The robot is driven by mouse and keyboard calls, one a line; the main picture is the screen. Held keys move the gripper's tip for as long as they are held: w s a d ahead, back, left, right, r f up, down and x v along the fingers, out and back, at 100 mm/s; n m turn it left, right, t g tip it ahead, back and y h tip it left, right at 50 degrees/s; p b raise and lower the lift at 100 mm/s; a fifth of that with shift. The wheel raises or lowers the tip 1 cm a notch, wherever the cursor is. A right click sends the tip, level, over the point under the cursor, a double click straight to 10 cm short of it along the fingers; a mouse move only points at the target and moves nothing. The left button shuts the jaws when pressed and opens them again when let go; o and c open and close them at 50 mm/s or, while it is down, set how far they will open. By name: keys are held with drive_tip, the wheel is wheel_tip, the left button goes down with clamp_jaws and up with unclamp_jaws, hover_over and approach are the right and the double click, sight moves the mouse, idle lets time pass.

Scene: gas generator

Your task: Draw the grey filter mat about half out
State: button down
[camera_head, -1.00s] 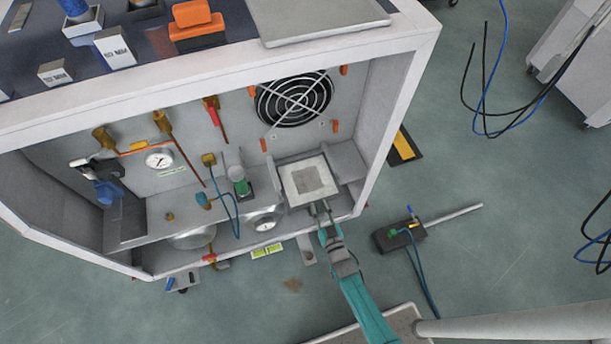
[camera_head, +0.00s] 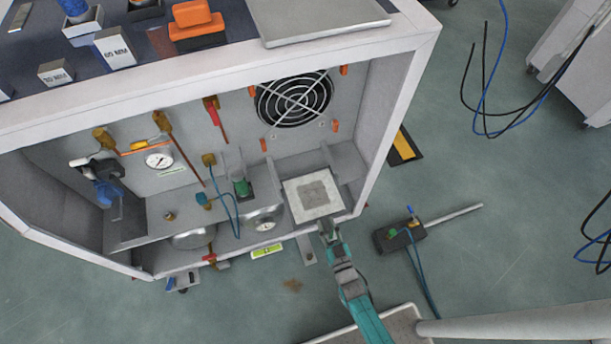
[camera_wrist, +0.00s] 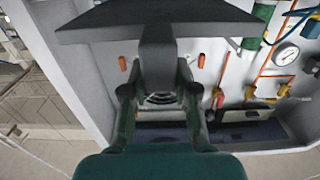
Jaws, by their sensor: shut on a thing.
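The filter mat (camera_head: 314,193) is a flat square with a pale border and a darker grey patch in its middle. It lies flat between two grey side walls below the fan, at the right of the cabinet. Its rear part is between the walls and its front part reaches toward the cabinet's front edge. My gripper (camera_head: 328,229) is shut on the mat's front edge, from the front. In the wrist view the mat (camera_wrist: 225,14) is a dark slab across the top, and my gripper (camera_wrist: 158,62) holds its near side; the fingertips are partly hidden.
The open cabinet has a right side wall (camera_head: 388,120) close to the mat. The round fan grille (camera_head: 293,98) is behind it. A black box with a rod (camera_head: 400,236) lies on the floor at right.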

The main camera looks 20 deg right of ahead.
drive_tip(key=shift+s, duration=0.1)
idle(0.3)
drive_tip(key=c, duration=0.8)
unclamp_jaws()
drive_tip(key=s, duration=1.2)
drive_tip(key=s+r+g, duration=0.1)
drive_tip(key=s+r, duration=0.4)
drive_tip(key=r, duration=0.6)
drive_tip(key=s+r+g, duration=0.1)
drive_tip(key=s+r, duration=0.5)
drive_tip(key=r, duration=0.4)
drive_tip(key=s+r+g, duration=0.1)
drive_tip(key=s+r, duration=0.5)
drive_tip(key=r, duration=0.5)
drive_tip(key=shift+s+r, duration=0.2)
drive_tip(key=shift+r, duration=0.1)
